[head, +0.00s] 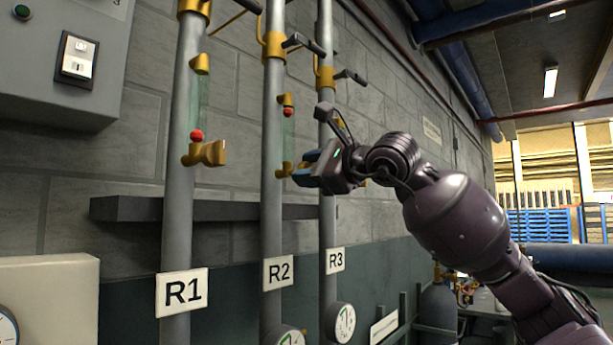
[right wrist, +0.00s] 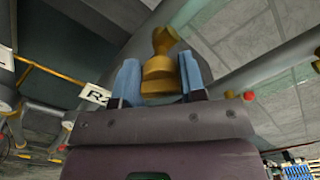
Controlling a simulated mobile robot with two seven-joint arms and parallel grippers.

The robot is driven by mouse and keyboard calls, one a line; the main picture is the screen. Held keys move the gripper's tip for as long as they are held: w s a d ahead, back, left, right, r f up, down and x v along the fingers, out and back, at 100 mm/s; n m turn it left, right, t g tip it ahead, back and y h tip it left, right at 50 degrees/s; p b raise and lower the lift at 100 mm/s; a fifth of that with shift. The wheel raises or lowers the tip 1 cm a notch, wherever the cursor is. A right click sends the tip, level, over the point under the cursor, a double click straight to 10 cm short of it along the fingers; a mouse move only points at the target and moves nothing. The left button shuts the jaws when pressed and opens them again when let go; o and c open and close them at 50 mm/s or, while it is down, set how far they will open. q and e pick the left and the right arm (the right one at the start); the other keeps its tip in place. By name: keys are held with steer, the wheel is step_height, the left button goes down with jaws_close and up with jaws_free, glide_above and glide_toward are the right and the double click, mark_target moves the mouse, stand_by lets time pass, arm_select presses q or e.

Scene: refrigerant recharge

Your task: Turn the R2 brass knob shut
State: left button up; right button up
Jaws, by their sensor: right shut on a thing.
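The R2 pipe (head: 272,220) stands upright between R1 and R3, with its white label R2 (head: 278,271) low on it. Its brass knob (right wrist: 160,75) sits between the blue fingers of my right gripper (right wrist: 158,85) in the right wrist view. In the head view my right gripper (head: 302,172) reaches in from the right and is shut on this knob, hiding most of it. The red ball (head: 287,112) of R2 is near the top of its clear tube. My left gripper is not in view.
The R1 pipe (head: 178,225) with its brass knob (head: 212,153) stands to the left. The R3 pipe (head: 328,215) is close on the right, partly behind my gripper. A grey shelf (head: 130,209) runs behind the pipes. A grey control box (head: 40,60) hangs at upper left.

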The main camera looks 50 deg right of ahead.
steer(key=n, duration=0.3)
steer(key=shift+f+n, duration=0.1)
steer(key=shift+n, duration=2)
steer(key=o, duration=0.9)
steer(key=shift+s, duration=0.1)
steer(key=s, duration=0.7)
steer(key=s+d, duration=0.1)
steer(key=s, duration=0.2)
steer(key=shift+s+p, duration=0.25)
steer(key=shift+p, duration=0.05)
